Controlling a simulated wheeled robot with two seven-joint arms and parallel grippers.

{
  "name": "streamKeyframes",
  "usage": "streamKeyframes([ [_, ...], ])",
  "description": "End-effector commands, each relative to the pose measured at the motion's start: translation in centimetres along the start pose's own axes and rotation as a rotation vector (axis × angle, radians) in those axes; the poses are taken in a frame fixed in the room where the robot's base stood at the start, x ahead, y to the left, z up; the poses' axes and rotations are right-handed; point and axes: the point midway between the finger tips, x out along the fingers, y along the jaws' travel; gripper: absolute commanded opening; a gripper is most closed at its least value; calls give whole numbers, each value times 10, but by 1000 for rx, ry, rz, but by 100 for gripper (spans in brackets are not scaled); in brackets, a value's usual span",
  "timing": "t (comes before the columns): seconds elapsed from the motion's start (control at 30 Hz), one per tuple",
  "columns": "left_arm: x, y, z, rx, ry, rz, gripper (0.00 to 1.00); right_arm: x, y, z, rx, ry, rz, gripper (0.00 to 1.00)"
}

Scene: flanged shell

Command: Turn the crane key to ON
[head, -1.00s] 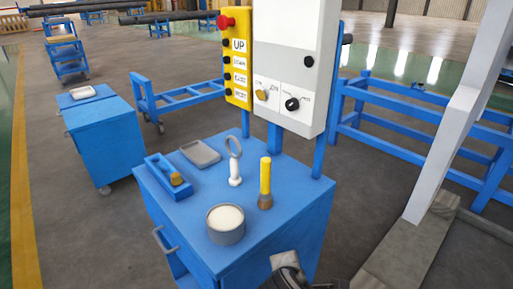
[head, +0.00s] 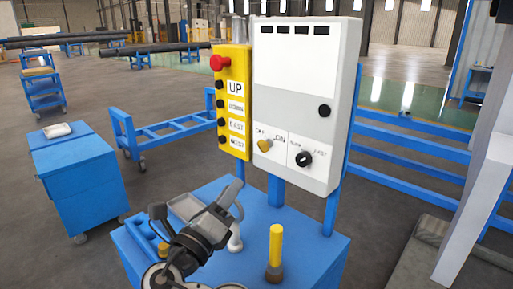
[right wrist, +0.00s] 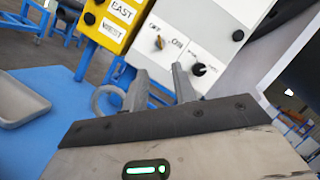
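The crane key (head: 265,146) is a small yellow knob on the lower left of the grey control box (head: 305,70), between the OFF and ON labels. I cannot tell its exact angle. It also shows in the right wrist view (right wrist: 159,42), beyond the fingertips. My right gripper (head: 236,198) is raised over the blue cart, below and to the left of the key, and apart from it. In the right wrist view its two fingers (right wrist: 159,70) stand apart with nothing between them. My left gripper is not in view.
A black knob (head: 304,159) sits right of the key. The yellow button panel (head: 233,100) adjoins the box on the left. On the blue cart (head: 315,262) stand a yellow-handled tool (head: 276,248) and a ring-topped white piece (head: 235,243), partly hidden by my arm. A grey tray (right wrist: 18,102) lies beside.

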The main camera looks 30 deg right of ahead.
Motion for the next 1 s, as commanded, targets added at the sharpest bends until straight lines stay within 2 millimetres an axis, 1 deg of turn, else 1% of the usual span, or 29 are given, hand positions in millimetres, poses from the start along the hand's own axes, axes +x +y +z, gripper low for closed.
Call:
streamKeyframes([
  [0.03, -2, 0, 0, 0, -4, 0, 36, 12, -2, 1, 1, 0, -5, 27],
  [0.4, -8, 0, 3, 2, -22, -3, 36, 92, -2, 1, 2, 1, -2, 27],
  [0.6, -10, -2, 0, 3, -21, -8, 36, 124, -1, 0, 3, 2, 0, 27],
  [0.7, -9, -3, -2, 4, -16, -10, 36, 133, 0, 0, 3, 1, 1, 27],
  [0.8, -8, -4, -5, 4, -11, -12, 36, 138, 0, -1, 4, 2, 3, 27],
  [1.0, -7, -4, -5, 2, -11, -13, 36, 140, 0, -1, 5, 2, 4, 27],
])
